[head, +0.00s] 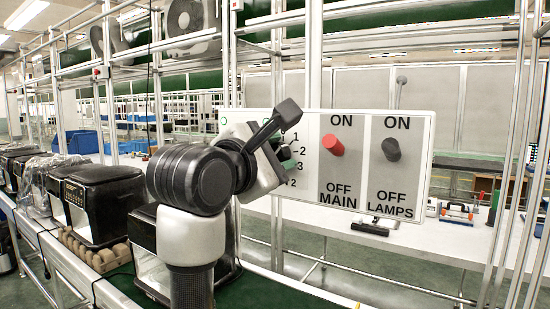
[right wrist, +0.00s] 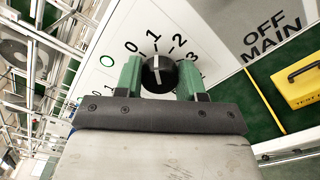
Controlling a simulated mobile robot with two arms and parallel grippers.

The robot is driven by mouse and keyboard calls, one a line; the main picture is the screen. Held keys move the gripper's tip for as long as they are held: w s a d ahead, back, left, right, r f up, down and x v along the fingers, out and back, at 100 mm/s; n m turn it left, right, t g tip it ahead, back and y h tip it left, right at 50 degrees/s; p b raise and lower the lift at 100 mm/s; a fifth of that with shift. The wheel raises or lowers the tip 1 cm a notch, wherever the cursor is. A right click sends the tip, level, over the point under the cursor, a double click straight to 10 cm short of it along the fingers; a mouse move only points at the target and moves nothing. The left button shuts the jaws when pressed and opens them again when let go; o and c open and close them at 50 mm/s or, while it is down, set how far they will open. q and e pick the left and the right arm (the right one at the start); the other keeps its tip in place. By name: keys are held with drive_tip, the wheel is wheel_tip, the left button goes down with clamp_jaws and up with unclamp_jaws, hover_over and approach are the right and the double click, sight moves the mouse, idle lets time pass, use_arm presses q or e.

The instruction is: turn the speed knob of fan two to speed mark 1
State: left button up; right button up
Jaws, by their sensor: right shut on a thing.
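The fan two speed knob (right wrist: 158,74) is round and black with a white line across its face. In the right wrist view it sits between the two green fingertips of my right gripper (right wrist: 160,78), which is shut on its sides. The white line points up, roughly at speed mark 1 (right wrist: 154,36). Marks 0, 2 and 3 stand around it. In the head view my right gripper (head: 281,151) is at the left part of the white panel (head: 305,187), and my arm hides much of the fan dial there. My left gripper is not in view.
The red MAIN knob (head: 332,145) and the dark LAMPS knob (head: 391,149) stick out from the panel to the right of my gripper. Black fryer-like machines (head: 97,200) line the left side. A yellow box (right wrist: 300,84) shows in the right wrist view.

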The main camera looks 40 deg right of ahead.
drive_tip(key=o, duration=0.9)
drive_tip(key=shift+o, duration=0.2)
